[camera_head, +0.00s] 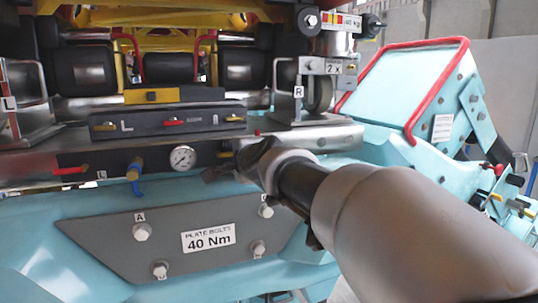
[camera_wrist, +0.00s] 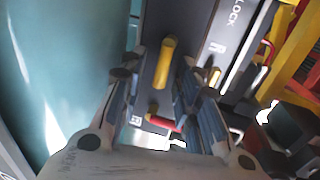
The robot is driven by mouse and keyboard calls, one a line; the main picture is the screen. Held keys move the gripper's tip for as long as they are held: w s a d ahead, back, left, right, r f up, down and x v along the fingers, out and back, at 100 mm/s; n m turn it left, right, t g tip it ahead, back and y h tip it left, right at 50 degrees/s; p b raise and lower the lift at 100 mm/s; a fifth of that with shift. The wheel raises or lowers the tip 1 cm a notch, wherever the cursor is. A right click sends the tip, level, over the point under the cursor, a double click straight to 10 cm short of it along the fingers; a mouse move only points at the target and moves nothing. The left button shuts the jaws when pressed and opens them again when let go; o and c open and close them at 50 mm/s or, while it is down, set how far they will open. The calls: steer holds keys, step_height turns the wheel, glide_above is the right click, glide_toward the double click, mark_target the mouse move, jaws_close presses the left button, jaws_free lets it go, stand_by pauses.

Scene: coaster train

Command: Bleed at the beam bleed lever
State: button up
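A yellow lever (camera_wrist: 166,62) on a dark grey panel shows in the wrist view, in line with the gap of my gripper (camera_wrist: 153,78). My gripper's fingers are apart, one on each side of the lever in the picture; I cannot tell whether they touch it. In the head view my gripper (camera_head: 212,174) is at the dark front face of the beam (camera_head: 105,162), right of the round gauge (camera_head: 183,157). A small yellow piece (camera_head: 225,153) shows just above the gripper there. No label naming the bleed lever is readable.
A red lever (camera_head: 70,170) and a blue-and-brass valve (camera_head: 135,172) sit left of the gauge. Above is a panel with a red lever (camera_head: 173,123) and brass levers. A bolted grey plate (camera_head: 185,240) is below. A red-edged turquoise frame (camera_head: 410,90) stands right.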

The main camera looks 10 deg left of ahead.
steer(key=v, duration=1.2)
steer(key=s+d+f+n+g+h, duration=0.8)
steer(key=s+d+f+n, duration=0.3)
steer(key=s+d+f, duration=1.6)
steer(key=shift+s+d+f+n+g, duration=0.4)
steer(key=shift+s+d, duration=0.2)
steer(key=shift+s, duration=0.15)
